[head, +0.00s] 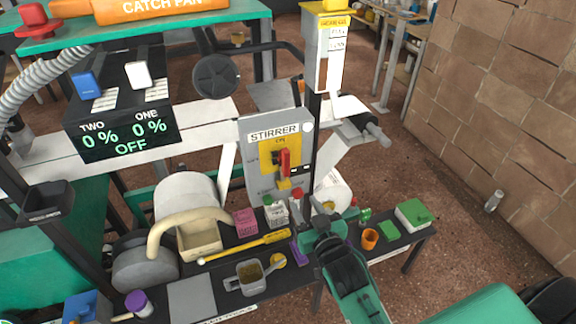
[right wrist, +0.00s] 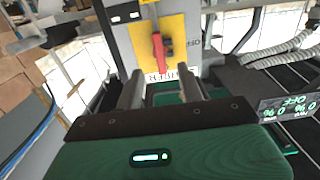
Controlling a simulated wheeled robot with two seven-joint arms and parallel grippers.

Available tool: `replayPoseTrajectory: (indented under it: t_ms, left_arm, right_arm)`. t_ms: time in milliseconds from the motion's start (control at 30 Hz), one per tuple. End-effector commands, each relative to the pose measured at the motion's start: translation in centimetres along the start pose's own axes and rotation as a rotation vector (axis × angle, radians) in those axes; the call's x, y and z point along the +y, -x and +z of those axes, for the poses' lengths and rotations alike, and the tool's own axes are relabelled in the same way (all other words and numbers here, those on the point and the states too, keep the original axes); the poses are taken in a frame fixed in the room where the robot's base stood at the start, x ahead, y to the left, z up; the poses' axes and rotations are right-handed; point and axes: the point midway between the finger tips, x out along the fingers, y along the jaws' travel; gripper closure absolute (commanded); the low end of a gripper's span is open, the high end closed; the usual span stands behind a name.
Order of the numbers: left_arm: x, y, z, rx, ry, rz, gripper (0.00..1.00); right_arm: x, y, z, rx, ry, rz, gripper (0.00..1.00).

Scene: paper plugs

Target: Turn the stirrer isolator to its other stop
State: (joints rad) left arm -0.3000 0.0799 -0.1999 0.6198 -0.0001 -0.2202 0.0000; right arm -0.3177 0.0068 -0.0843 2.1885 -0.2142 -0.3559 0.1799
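The stirrer isolator (head: 268,155) is a grey box labelled STIRRER on a post in the middle of the head view. Its red handle (head: 285,162) stands about upright on a yellow plate. The right wrist view, which is upside down, shows the red handle (right wrist: 158,52) just beyond the fingertips. My right gripper (head: 312,214) is below and in front of the box in the head view. In the right wrist view its fingers (right wrist: 160,88) are apart, with nothing held between them. The handle appears clear of both fingers. My left gripper is not in view.
A dark bench under the box holds a beige bin (head: 199,240), a yellow-handled tool (head: 245,247), a grey mug (head: 250,277), an orange cup (head: 370,238) and a green box (head: 412,214). A readout panel (head: 125,135) shows OFF at left. Open floor lies at right.

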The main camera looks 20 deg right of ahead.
Motion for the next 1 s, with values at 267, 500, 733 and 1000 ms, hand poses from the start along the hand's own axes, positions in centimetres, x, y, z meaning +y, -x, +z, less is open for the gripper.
replayPoseTrajectory:
  t_ms: [267, 500, 733, 1000]
  left_arm:
    - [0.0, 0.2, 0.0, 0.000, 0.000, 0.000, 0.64]
    - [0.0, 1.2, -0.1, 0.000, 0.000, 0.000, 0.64]
    - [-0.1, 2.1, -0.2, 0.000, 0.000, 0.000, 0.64]
    - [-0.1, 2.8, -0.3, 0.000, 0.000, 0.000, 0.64]
  right_arm:
    - [0.4, -0.2, -3.0, 0.052, -0.005, 0.010, 0.62]
    - [0.4, -3.9, -3.3, 0.052, -0.005, 0.010, 0.62]
    - [0.5, -8.1, -3.5, 0.050, -0.005, 0.010, 0.62]
    - [0.5, -12.0, -3.5, 0.050, -0.006, 0.010, 0.62]
